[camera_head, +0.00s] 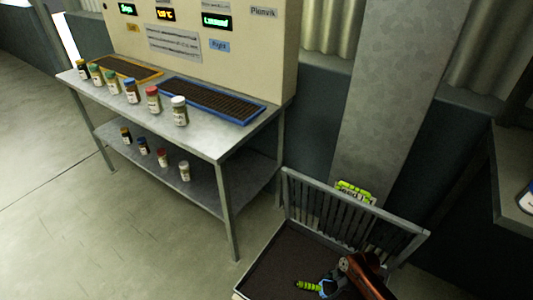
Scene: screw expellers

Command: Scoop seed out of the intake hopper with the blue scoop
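The intake hopper (262,262) is a grey-framed bin with a slatted back, at the bottom right of the head view. Its inside is filled with a dark brown, seed-like surface. My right gripper (328,282) is small and partly hidden under a red-brown arm link coming in from the lower right. It is over the hopper's right part. A blue patch beside it may be part of the blue scoop, and a green banded piece (308,286) sticks out to its left. I cannot tell how the fingers stand or whether they hold these. My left gripper is out of view.
A grey bench (205,140) stands left of the hopper, with several jars, an orange-rimmed tray (130,68) and a blue-rimmed tray (212,101). More jars stand on its lower shelf. A green-yellow object (353,189) is at the hopper's back rail. A grey pillar rises behind.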

